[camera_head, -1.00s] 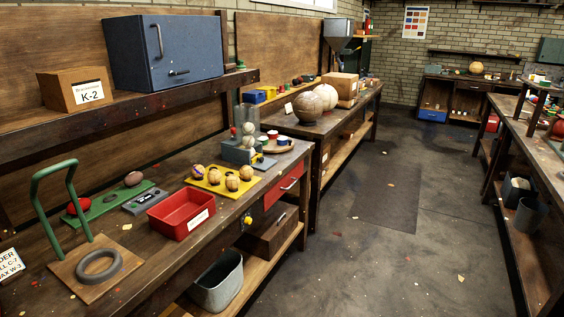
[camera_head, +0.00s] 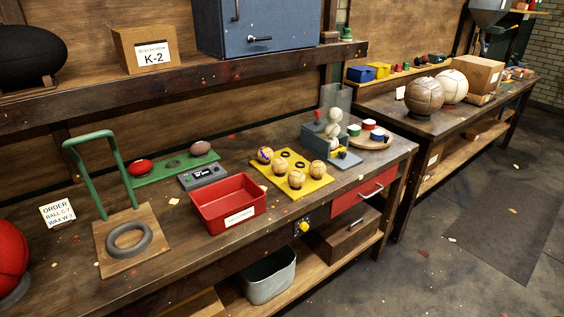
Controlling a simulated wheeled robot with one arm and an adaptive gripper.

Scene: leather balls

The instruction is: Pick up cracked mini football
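A yellow tray (camera_head: 300,191) lies on the near workbench and carries several small tan balls in footballs' style. One at its back left (camera_head: 265,155) has dark purple markings. Plainer tan balls sit at its middle left (camera_head: 280,167), front (camera_head: 296,179) and right (camera_head: 318,169). They are too small here to tell which one is cracked. Dark rings on the tray show empty spots. My gripper is not in view.
A red open bin (camera_head: 228,204) stands left of the tray. A green-framed stand with a grey ring (camera_head: 129,239) is farther left. A grey block holder with white balls (camera_head: 330,140) stands behind right. A shelf (camera_head: 180,72) overhangs the bench's back.

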